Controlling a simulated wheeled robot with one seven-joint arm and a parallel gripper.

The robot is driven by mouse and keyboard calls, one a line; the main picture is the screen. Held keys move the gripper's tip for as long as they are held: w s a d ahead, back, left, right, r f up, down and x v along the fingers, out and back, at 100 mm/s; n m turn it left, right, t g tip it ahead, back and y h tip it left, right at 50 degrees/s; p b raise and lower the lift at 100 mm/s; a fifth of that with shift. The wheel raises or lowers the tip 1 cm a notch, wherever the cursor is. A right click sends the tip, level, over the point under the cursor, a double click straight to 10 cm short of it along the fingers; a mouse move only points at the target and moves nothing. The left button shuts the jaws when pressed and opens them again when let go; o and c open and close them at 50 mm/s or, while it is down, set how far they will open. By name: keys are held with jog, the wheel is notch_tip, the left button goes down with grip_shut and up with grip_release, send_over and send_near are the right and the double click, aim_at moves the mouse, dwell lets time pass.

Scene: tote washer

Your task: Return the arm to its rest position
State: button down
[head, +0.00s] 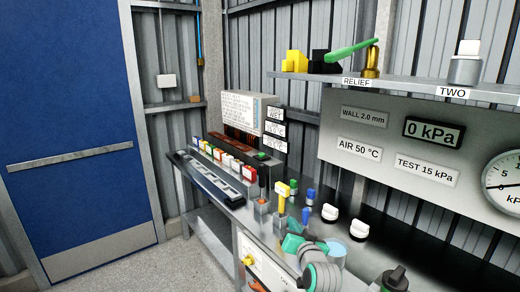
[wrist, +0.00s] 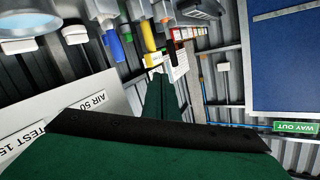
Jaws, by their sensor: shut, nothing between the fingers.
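My gripper (wrist: 158,75) shows in the wrist view as dark green fingers closed together, with nothing between them. The wrist view is turned over, so the bench items hang from its top edge. In the head view, grey and teal parts of my arm (head: 318,268) reach over the near part of the bench, low in the picture. I cannot make out the fingertips clearly there. A yellow-topped post (head: 282,195) and blue-topped items (head: 310,196) stand on the bench beyond my arm.
The dark bench (head: 400,262) carries white knobs (head: 330,212), a light-blue-topped cylinder (head: 334,253) close to my arm and a row of coloured blocks (head: 225,160). A gauge panel (head: 350,150) and shelf (head: 420,88) rise behind. Open floor (head: 130,270) lies left, before a blue door (head: 70,110).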

jog(key=s+a+f+m, duration=0.1)
jog(key=s+a+f, duration=0.2)
jog(key=s+f, duration=0.35)
jog(key=s+a+f, duration=0.2)
jog(key=s+f, duration=0.1)
jog(key=f, duration=0.6)
jog(key=s+a+f+h, duration=0.1)
jog(key=s+a+f, duration=0.1)
jog(key=s+f, duration=0.45)
jog(key=s+a+f+h, duration=0.15)
jog(key=s+f, duration=0.25)
jog(key=s, duration=0.6)
jog(key=s+a+f, duration=0.1)
jog(key=s, duration=0.8)
jog(key=s+a+f, duration=0.2)
jog(key=s, duration=0.7)
jog(key=s+r+n, duration=0.2)
jog(key=s+r, duration=0.1)
jog(key=s, duration=0.5)
jog(key=s+r+n, duration=0.2)
jog(key=s+r, duration=0.1)
jog(key=s, duration=0.5)
jog(key=shift+s+d+r+g, duration=0.15)
jog(key=shift+d+r+g, duration=0.15)
jog(key=shift+r+g, duration=0.1)
jog(key=shift+f, duration=0.1)
